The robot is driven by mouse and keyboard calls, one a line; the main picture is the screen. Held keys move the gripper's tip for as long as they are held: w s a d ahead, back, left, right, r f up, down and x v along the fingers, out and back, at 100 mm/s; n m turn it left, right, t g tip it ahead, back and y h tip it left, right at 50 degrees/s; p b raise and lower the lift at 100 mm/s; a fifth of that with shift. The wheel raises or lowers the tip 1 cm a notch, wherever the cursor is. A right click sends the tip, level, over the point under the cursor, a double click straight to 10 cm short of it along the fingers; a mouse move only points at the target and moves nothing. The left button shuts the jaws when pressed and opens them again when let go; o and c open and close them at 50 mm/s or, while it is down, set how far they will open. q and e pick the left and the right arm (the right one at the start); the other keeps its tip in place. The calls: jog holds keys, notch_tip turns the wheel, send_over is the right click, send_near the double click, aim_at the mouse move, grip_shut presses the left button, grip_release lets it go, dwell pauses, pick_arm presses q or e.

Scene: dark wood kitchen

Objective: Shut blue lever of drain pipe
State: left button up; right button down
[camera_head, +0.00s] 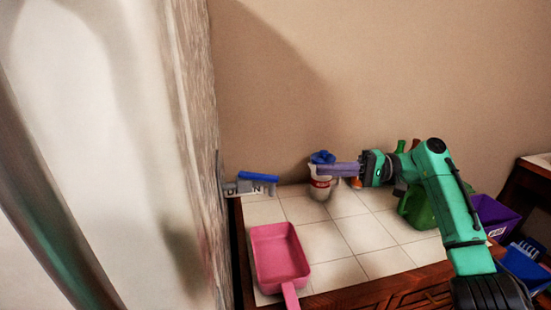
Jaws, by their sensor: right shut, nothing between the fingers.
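The drain pipe's blue lever (258,177) shows in the head view, left of the middle. It lies roughly level above a grey sign (243,188) with dark lettering that reads like "DRAIN", beside the wall edge. My right gripper (320,169) reaches in from the right on a green arm. Its purple fingers are shut and empty and point left, toward the lever, with a clear gap between. The fingertips overlap a white container (320,188) with a blue top in the picture; I cannot tell whether they touch it. My left gripper is not in view.
A pink dustpan-like tray (279,254) lies on the white tiled top (341,237). A green container (418,210) and a purple bin (493,214) stand at right behind my arm. A pale wall or panel (130,130) fills the left side. The tiles in the middle are clear.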

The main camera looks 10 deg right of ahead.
aim_at(258, 177)
pick_arm(q)
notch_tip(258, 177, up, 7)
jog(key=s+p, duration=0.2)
jog(key=p, duration=0.5)
pick_arm(e)
jog(key=s+a+r, duration=0.2)
jog(key=a, duration=0.9)
jog(key=shift+s, duration=0.2)
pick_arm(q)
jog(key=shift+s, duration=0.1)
pick_arm(e)
jog(key=shift+w+a, duration=0.1)
jog(key=shift+a, duration=0.05)
